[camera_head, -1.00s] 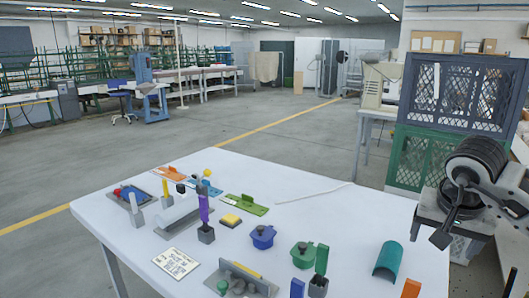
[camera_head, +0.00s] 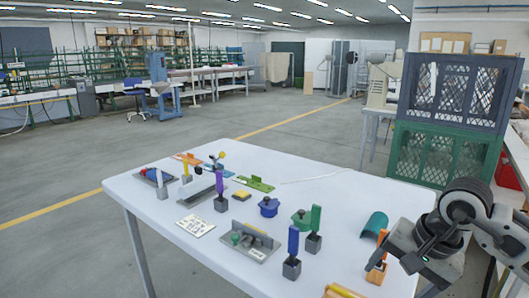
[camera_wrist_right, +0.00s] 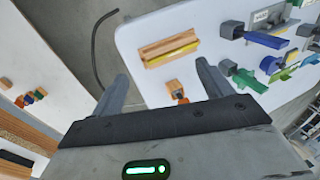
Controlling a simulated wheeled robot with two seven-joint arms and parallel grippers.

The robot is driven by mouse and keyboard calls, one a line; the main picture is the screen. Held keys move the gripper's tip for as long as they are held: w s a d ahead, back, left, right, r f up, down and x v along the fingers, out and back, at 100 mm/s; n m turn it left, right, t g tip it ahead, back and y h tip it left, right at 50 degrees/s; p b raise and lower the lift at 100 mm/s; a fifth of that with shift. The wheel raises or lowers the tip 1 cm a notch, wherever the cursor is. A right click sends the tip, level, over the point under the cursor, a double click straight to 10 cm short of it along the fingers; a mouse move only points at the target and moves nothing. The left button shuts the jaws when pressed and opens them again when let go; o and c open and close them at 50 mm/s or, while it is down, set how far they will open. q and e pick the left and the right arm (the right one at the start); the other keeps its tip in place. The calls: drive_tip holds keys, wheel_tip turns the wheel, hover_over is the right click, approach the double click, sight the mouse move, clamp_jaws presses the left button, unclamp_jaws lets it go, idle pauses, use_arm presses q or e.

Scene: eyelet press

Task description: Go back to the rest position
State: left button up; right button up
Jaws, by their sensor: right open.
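My right gripper (camera_head: 405,262) is at the right front of the white table (camera_head: 268,206) in the head view, close to a block with an orange handle (camera_head: 376,273); I cannot tell whether they touch there. In the right wrist view my right gripper (camera_wrist_right: 163,84) is open with its two fingers spread and nothing held between them. The orange-handled block (camera_wrist_right: 178,92) shows beyond and between the fingers, on the table. My left gripper is not in view.
Blue (camera_head: 292,254), green (camera_head: 314,232) and purple (camera_head: 220,190) handles stand in grey blocks. A teal curved piece (camera_head: 376,224) lies near my right arm. A wooden piece with a yellow strip (camera_wrist_right: 167,50) lies at the table edge. Crates (camera_head: 445,120) stand behind.

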drive_tip(key=s+a+m+y+b, duration=0.1)
drive_tip(key=s+a+m+y, duration=0.3)
drive_tip(key=a+m+y, duration=0.5)
drive_tip(key=s+a+m+y+b, duration=0.1)
drive_tip(key=s+a+m+y, duration=0.4)
drive_tip(key=a, duration=0.8)
drive_tip(key=w+d+f+n+t+h+b, duration=0.1)
drive_tip(key=d+f+n+t+h, duration=0.3)
drive_tip(key=n, duration=0.8)
drive_tip(key=w+d+f+n+t+h+b, duration=0.1)
drive_tip(key=d+f+n+t+h, duration=0.25)
drive_tip(key=n, duration=0.85)
drive_tip(key=w+d+f+n+t+h, duration=0.1)
drive_tip(key=f+n+t+h, duration=0.2)
drive_tip(key=f+n+t, duration=0.55)
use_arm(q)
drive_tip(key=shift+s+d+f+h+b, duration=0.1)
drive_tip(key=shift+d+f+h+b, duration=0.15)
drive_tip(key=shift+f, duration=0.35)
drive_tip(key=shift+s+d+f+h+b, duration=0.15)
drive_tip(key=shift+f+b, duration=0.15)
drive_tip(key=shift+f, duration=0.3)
use_arm(e)
drive_tip(key=s+d+f+m+g+h, duration=0.1)
drive_tip(key=s+f+m+g+h, duration=0.1)
drive_tip(key=s+f+m+g, duration=0.5)
wheel_tip(320, 180, down, 2)
drive_tip(key=shift+s+d+f+m+g, duration=0.15)
drive_tip(key=shift+s+m+g, duration=0.3)
drive_tip(key=shift+s, duration=0.4)
